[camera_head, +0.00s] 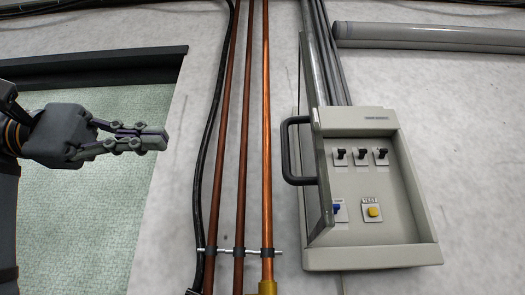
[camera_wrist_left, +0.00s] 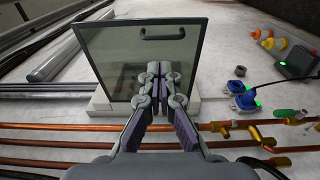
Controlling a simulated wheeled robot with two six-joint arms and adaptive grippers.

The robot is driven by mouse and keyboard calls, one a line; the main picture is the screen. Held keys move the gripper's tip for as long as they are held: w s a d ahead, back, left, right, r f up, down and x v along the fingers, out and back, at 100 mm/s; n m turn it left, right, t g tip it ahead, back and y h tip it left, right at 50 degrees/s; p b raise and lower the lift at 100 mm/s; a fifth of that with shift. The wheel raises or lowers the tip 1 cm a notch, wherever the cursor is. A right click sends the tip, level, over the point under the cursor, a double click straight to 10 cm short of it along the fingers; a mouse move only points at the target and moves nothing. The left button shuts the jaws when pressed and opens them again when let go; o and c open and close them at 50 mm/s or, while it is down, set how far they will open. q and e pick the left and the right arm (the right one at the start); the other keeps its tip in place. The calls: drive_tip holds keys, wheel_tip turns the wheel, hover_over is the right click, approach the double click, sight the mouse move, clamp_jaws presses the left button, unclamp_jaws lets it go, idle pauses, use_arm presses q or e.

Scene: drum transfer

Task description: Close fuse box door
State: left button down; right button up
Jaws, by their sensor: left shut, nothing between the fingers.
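The fuse box (camera_head: 410,200) is a pale grey box on the wall at the right of the head view. Its door (camera_head: 322,185) stands open, swung out at the box's left side and seen nearly edge-on, with a dark handle (camera_head: 290,150) on it. In the left wrist view the door (camera_wrist_left: 110,65) is a dark see-through panel with the handle (camera_wrist_left: 163,34) near its top. My left gripper (camera_head: 160,138) is shut and empty, left of the pipes and apart from the door in the head view. It also shows in the left wrist view (camera_wrist_left: 164,68), overlapping the door's picture. My right gripper is not in view.
Copper pipes (camera_head: 242,130) and a black cable (camera_head: 212,130) run down the wall between my left gripper and the box. Inside the box are several black switches (camera_head: 361,156), a blue switch (camera_head: 338,209) and a yellow button (camera_head: 373,211). A green panel (camera_head: 95,230) lies at left.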

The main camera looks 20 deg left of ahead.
use_arm(q)
drive_tip(key=p+x, duration=0.5)
drive_tip(key=x, duration=0.9)
drive_tip(key=shift+w, duration=0.4)
drive_tip(key=shift+f, duration=0.1)
